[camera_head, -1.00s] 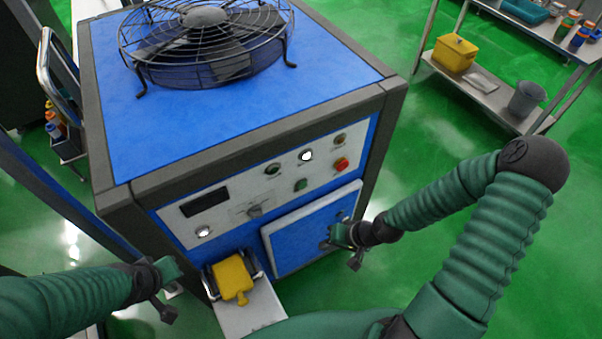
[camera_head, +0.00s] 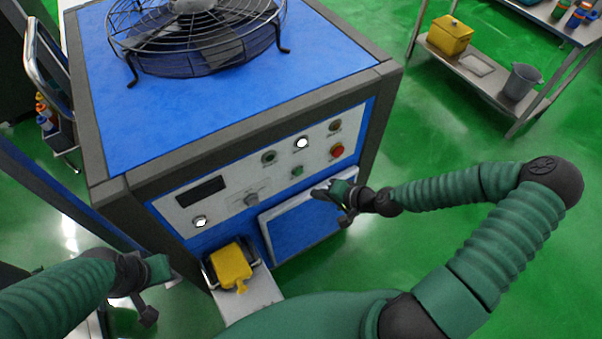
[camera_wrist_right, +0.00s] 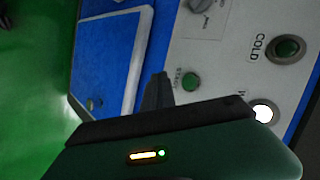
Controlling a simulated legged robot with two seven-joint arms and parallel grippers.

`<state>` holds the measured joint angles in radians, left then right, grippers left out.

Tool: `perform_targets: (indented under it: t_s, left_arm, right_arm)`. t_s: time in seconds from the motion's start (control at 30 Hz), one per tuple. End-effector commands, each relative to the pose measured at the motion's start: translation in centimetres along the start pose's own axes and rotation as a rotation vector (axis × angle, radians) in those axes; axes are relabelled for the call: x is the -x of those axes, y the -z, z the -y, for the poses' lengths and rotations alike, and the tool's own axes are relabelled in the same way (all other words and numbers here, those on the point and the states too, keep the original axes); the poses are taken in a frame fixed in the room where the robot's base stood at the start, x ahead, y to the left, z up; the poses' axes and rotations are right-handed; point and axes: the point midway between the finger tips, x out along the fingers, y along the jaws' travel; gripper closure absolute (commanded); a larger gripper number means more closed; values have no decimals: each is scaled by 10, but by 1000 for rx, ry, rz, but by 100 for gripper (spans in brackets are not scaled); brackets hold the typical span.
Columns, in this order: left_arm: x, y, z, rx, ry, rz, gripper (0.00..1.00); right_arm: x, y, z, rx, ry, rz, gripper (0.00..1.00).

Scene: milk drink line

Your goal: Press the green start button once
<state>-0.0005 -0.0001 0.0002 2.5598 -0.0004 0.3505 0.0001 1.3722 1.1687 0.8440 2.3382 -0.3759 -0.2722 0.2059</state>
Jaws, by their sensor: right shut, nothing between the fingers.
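The green start button (camera_head: 297,171) sits on the white control panel of the blue machine (camera_head: 230,110). In the right wrist view the green button (camera_wrist_right: 190,82) shows next to its START label. My right gripper (camera_head: 322,192) is shut and empty, just below and right of the button in the head view. In the right wrist view its dark fingertip (camera_wrist_right: 158,88) is beside the button; I cannot tell how far it stands off the panel. My left gripper (camera_head: 152,294) is at the lower left, away from the panel; its jaw opening is unclear.
Near the button are the dark green COLD button (camera_head: 268,157), a lit white button (camera_head: 302,143), a red button (camera_head: 337,150) and a knob (camera_head: 251,199). A yellow pouch (camera_head: 230,264) lies below the panel. A steel shelf (camera_head: 490,82) stands at the right.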

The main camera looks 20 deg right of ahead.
Motion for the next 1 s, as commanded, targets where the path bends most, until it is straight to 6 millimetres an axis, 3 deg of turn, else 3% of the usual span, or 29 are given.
perform_targets:
  t_s: [0.17, 0.4, 1.0]
  left_arm:
    - [-10, -2, 0, 1, 0, 0, 100]
    - [-8, -2, 0, 1, 0, 0, 100]
    - [-8, -2, 0, 1, 0, 0, 100]
  right_arm:
    - [-21, 12, 13, 4, -1, -1, 100]
    - [-35, 26, 25, 0, 1, 0, 100]
    - [-38, 27, 28, 0, 0, 0, 100]
